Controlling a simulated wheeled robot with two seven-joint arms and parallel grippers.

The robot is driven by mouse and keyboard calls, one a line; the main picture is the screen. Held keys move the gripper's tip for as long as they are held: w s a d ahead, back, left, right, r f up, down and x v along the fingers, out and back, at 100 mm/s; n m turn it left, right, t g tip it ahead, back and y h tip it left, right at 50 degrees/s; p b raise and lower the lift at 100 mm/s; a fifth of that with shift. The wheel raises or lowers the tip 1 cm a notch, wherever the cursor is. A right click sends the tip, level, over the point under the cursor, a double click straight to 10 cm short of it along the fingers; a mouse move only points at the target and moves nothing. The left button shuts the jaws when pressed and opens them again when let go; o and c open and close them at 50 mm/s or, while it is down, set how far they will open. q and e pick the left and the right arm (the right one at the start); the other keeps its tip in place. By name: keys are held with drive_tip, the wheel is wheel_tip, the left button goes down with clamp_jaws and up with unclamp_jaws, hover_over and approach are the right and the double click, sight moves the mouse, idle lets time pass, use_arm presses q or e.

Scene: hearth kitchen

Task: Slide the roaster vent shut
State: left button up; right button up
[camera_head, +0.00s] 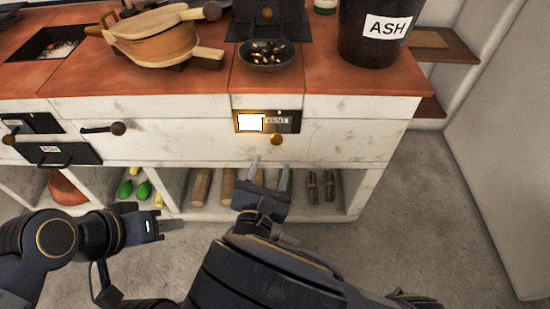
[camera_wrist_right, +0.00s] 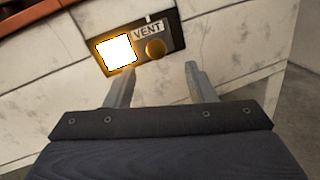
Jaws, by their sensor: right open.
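The roaster vent is a dark plate (camera_head: 297,122) set in the white front below the counter, with a bright glowing opening (camera_head: 250,122) at its left and a "VENT" label. A round brass knob (camera_head: 276,139) sits on it; in the right wrist view the knob (camera_wrist_right: 155,49) is right of the opening (camera_wrist_right: 117,50). My right gripper (camera_head: 271,167) is open and empty just below the vent. In its wrist view the knob lies beyond and between the fingertips (camera_wrist_right: 161,70), apart from them. My left gripper (camera_head: 172,226) is low at the left, away from the vent; its jaw gap is unclear.
The red counter holds bellows (camera_head: 155,40), a dark bowl of beans (camera_head: 266,56) and a black ASH bucket (camera_head: 365,35). Dark-handled fittings (camera_head: 103,128) are on the front at left. Open shelves below hold logs (camera_head: 201,187) and green bottles (camera_head: 125,189). Floor at right is clear.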

sight(275, 145)
drive_tip(key=b+x, duration=0.1)
drive_tip(key=x, duration=0.2)
drive_tip(key=b+x, duration=0.1)
drive_tip(key=x, duration=0.2)
drive_tip(key=shift+w+a, duration=0.2)
drive_tip(key=shift+w, duration=0.1)
drive_tip(key=shift+w+d, duration=0.1)
drive_tip(key=shift+w, duration=0.45)
